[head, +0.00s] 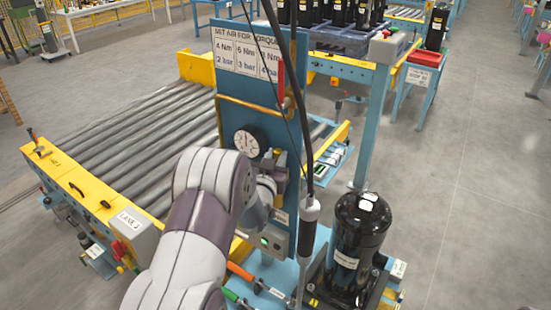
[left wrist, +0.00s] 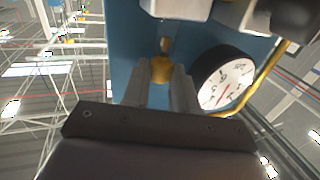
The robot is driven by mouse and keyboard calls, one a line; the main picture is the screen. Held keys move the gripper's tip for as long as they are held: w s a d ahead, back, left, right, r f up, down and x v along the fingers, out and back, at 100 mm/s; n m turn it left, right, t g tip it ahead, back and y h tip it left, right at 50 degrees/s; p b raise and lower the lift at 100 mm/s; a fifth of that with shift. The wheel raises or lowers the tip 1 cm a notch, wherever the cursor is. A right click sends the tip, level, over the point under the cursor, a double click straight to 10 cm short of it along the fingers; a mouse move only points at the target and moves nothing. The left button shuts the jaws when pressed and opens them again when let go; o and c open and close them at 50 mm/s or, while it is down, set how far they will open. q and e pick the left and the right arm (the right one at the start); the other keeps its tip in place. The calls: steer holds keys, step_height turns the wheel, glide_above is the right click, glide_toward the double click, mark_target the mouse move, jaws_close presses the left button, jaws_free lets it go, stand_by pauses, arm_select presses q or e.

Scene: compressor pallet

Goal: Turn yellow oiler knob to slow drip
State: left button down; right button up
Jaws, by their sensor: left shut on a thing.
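The yellow oiler knob (left wrist: 162,66) shows in the left wrist view, on the front of the blue panel and left of the round pressure gauge (left wrist: 226,80). My left gripper (left wrist: 160,76) has its two fingers on either side of the knob and is shut on it. In the head view, my left arm reaches to the blue panel (head: 228,112) just below the gauge (head: 250,141); the arm hides the knob there. I cannot read the drip rate. My right gripper is in neither view.
A black compressor (head: 354,245) stands right of the panel. A dark hanging tool (head: 310,212) on a cable is close to the panel's right edge. A roller conveyor (head: 130,135) lies behind on the left. Orange-handled (head: 240,271) and green-handled tools lie below.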

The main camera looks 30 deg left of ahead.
arm_select(q)
steer(key=shift+a+f+m+h+b, duration=0.2)
steer(key=shift+m+h+b, duration=0.35)
steer(key=shift+h, duration=0.35)
steer(key=shift+s+a+m+t+h+b, duration=0.1)
steer(key=shift+m+t+h+b, duration=0.1)
steer(key=shift+m+h, duration=0.25)
steer(key=shift+a+m+t+h+b, duration=0.1)
steer(key=shift+m+h+b, duration=0.1)
steer(key=shift+h, duration=0.45)
steer(key=shift+a+r+m+h, duration=0.1)
steer(key=shift+r+m+h, duration=0.05)
steer(key=shift+m+h, duration=0.8)
steer(key=shift+a+m+g+h, duration=0.15)
steer(key=shift+m+g+h, duration=0.2)
steer(key=shift+m+h, duration=0.7)
steer(key=shift+a+m+g+h, duration=0.1)
steer(key=shift+m+g+h, duration=0.25)
steer(key=shift+h, duration=1.55)
steer(key=shift+r, duration=0.1)
